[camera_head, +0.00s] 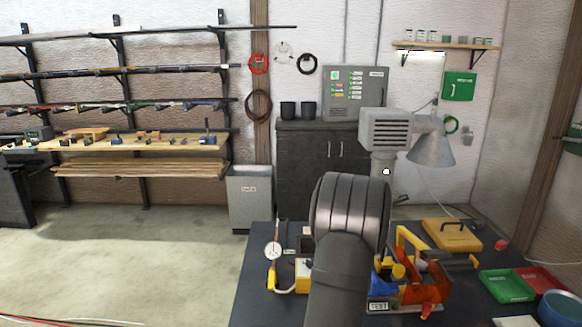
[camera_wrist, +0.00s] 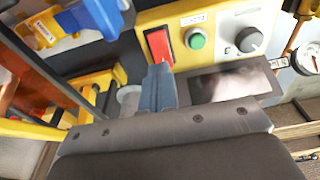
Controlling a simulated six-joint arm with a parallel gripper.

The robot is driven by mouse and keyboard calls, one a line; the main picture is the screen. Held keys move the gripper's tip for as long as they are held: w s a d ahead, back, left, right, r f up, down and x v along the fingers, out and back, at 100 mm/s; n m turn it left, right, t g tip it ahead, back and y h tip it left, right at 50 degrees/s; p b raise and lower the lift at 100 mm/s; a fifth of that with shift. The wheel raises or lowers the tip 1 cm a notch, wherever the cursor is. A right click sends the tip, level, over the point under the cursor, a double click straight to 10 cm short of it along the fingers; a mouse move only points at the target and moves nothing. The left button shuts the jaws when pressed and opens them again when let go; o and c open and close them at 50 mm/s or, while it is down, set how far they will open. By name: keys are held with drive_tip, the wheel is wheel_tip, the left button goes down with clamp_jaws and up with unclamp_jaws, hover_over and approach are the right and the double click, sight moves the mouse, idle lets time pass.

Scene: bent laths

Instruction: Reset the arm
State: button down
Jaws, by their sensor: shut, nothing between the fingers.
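My gripper (camera_wrist: 159,87) shows in the wrist view as blue-grey fingers, shut with nothing between them. It is in front of a yellow control panel (camera_wrist: 212,20). The panel carries a red switch (camera_wrist: 159,46), a green button (camera_wrist: 197,40) and a grey knob (camera_wrist: 249,40). The fingertips appear just below the red switch; whether they touch anything I cannot tell. In the head view my dark arm (camera_head: 348,225) rises over the workbench (camera_head: 258,255) and hides my gripper and part of the bench.
A dial gauge (camera_head: 273,251) stands left of my arm. Right of it are an orange bin (camera_head: 427,283), a yellow case (camera_head: 452,234), a green tray (camera_head: 505,285) and a red tray (camera_head: 541,280). A louvred grey housing (camera_head: 386,130) stands behind. Open floor lies left.

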drive_tip(key=s+d+r+m+t, duration=0.1)
drive_tip(key=s+d+r+m, duration=0.1)
drive_tip(key=s+d+r, duration=0.2)
drive_tip(key=s+d+r+m+h, duration=0.1)
drive_tip(key=s+d+r+m, duration=0.1)
drive_tip(key=s+d+r, duration=0.3)
drive_tip(key=d, duration=0.4)
drive_tip(key=shift+s+d+r+t, duration=0.15)
drive_tip(key=shift+d+t, duration=0.2)
drive_tip(key=shift+t, duration=0.05)
idle(1.0)
